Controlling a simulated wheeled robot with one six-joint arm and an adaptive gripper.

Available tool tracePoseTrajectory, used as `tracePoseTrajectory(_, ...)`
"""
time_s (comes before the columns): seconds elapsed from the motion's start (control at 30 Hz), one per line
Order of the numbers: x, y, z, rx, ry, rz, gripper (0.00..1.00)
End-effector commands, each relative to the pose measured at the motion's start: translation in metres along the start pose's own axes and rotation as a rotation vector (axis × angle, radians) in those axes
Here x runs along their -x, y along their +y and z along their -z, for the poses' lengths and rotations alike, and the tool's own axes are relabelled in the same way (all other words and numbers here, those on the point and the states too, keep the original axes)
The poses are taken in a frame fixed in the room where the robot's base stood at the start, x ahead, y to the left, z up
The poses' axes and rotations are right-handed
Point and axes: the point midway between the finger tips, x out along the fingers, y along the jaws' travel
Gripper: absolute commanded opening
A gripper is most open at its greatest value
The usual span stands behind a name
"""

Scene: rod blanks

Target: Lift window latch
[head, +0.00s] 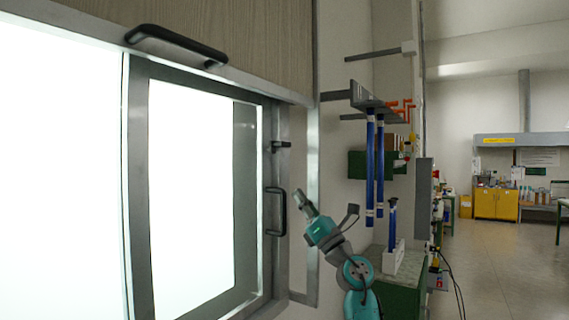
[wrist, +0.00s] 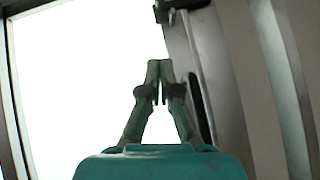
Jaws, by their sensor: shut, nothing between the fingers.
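The window latch (head: 281,145) is a small dark lever on the right upright of the grey window frame, above a black pull handle (head: 275,211). In the wrist view the latch (wrist: 178,6) shows at the top edge, partly cut off, beyond my fingertips. My gripper (head: 299,194) is to the right of the handle and below the latch, apart from the latch. In the wrist view my gripper (wrist: 159,68) is shut and empty, pointing up toward the latch. Part of the handle (wrist: 197,98) shows behind the right finger.
A wooden panel (head: 230,30) with a black bar handle (head: 176,43) overhangs the window top. To the right, a wall rack (head: 375,101) holds long blue rods (head: 370,165). A green cabinet (head: 400,295) stands below it. Open floor (head: 490,260) lies farther right.

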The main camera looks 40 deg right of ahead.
Motion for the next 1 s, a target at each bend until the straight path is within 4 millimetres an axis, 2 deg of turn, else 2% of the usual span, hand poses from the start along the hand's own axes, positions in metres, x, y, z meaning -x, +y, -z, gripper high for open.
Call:
tracePoseTrajectory(0.17,-0.015,0.001,0.000,-0.001,0.000,-0.002,0.00)
tracePoseTrajectory(0.67,-0.104,0.001,-0.001,-0.001,0.000,-0.002,0.00)
tracePoseTrajectory(0.8,-0.116,0.000,-0.017,0.001,-0.001,-0.001,0.00)
tracePoseTrajectory(1.0,-0.126,0.000,-0.027,0.000,0.000,0.000,0.00)
